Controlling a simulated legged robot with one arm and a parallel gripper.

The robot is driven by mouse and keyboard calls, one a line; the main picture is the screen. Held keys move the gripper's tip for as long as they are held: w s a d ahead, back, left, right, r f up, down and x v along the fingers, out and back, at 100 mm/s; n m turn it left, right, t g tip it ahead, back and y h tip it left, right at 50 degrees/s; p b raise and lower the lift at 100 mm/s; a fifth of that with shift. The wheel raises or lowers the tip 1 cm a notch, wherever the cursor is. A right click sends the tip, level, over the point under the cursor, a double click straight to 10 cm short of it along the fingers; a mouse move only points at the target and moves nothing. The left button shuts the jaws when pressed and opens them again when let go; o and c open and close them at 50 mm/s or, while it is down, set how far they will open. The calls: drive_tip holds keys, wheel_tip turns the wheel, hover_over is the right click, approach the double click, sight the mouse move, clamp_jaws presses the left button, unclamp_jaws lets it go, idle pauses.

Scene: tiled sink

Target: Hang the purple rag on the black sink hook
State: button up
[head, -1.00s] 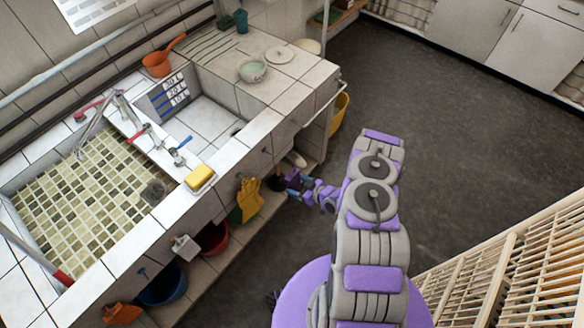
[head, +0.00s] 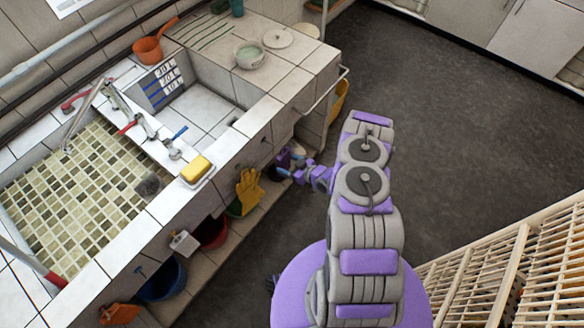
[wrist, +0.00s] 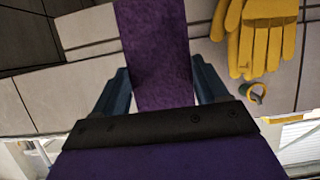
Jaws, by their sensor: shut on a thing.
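The purple rag (wrist: 156,50) hangs between the two blue fingers of my gripper (wrist: 163,88) in the wrist view, filling the space between them and running up out of the picture. My gripper is shut on it. In the head view my gripper (head: 287,166) is small, close to the sink's front wall, just right of the yellow gloves; the rag is hard to tell from my purple arm there. A small dark hook (head: 264,141) shows on the sink front, above and left of my gripper. I cannot tell whether the rag touches it.
The yellow gloves (head: 248,190) hang on the sink front and also show in the wrist view (wrist: 262,40). A yellow sponge (head: 195,168) lies on the sink edge. Red (head: 212,232) and blue (head: 165,280) buckets stand below. A wooden rack (head: 530,265) is at right; floor between is clear.

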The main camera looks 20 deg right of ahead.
drive_tip(key=r+b+x, duration=0.1)
drive_tip(key=b+x, duration=0.3)
drive_tip(key=x, duration=0.2)
drive_tip(key=shift+w+a+b, duration=0.2)
drive_tip(key=shift+w+b, duration=0.15)
drive_tip(key=shift+b, duration=0.05)
idle(0.4)
drive_tip(key=shift+f, duration=0.1)
idle(0.5)
drive_tip(key=o, duration=1.2)
drive_tip(key=shift+c, duration=0.2)
drive_tip(key=p+v, duration=0.4)
drive_tip(key=v, duration=1.3)
drive_tip(key=shift+s, duration=0.15)
drive_tip(key=shift+d+f, duration=0.1)
drive_tip(key=shift+d, duration=0.1)
